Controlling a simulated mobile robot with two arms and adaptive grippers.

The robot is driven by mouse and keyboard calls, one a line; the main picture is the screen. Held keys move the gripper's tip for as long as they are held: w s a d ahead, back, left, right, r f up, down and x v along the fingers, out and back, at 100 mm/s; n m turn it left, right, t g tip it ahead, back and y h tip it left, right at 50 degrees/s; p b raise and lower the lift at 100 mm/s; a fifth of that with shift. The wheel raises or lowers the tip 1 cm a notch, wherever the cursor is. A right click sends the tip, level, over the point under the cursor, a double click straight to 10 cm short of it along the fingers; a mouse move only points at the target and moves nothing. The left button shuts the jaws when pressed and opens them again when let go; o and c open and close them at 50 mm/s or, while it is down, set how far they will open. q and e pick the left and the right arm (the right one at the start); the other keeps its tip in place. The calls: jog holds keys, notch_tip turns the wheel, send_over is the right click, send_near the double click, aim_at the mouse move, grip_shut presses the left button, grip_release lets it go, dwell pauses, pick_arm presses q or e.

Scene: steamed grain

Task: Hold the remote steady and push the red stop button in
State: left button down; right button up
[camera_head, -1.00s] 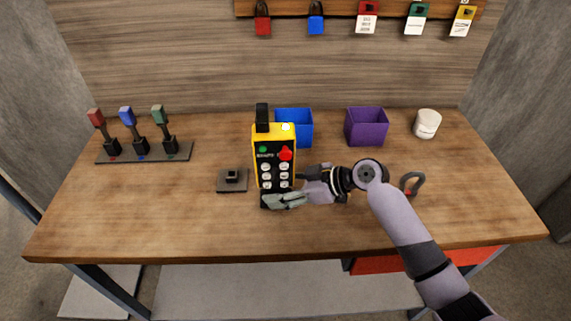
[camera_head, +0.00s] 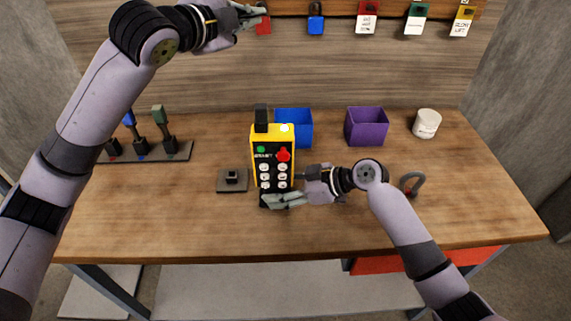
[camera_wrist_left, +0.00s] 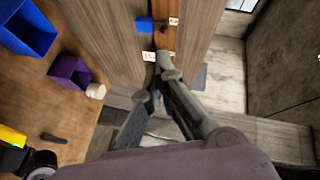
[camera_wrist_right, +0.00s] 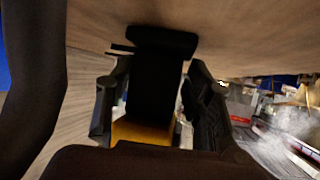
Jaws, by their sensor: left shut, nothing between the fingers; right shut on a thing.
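The yellow remote (camera_head: 288,131) stands upright near the middle of the table in the head view. Its black front has a red stop button (camera_head: 283,155) at upper right, a green button (camera_head: 261,149) at upper left and several white buttons below. My right gripper (camera_head: 282,200) is shut on the remote at its lower part. In the right wrist view the remote's yellow body (camera_wrist_right: 142,131) and dark upper part sit between the fingers. My left gripper (camera_head: 258,14) is shut and empty, high up before the back wall, well above and apart from the remote.
A small black stand (camera_head: 232,181) lies left of the remote. Blue (camera_head: 305,128) and purple (camera_head: 366,127) bins and a white cup (camera_head: 426,124) stand behind. A lever panel (camera_head: 180,151) is at left, partly behind my left arm. A shackle (camera_head: 411,184) lies right. Padlocks hang above.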

jog(key=shift+d+f, duration=0.1)
jog(key=shift+f, duration=0.1)
pick_arm(q)
jog(key=s+d+f+m+g+y, duration=0.1)
jog(key=s+d+f+m+g, duration=0.15)
jog(key=s+d+m, duration=0.5)
jog(key=s+d+f+m+g, duration=0.1)
jog(key=s+d+m+g, duration=0.15)
jog(key=s+d, duration=0.85)
jog(key=s+a+f+m+y, duration=0.4)
jog(key=s+a+f+y, duration=0.4)
jog(key=s+a, duration=0.3)
jog(key=shift+s+a+f+m+t, duration=0.15)
jog(key=shift+s+a+m+t, duration=0.2)
jog(key=shift+a, duration=0.3)
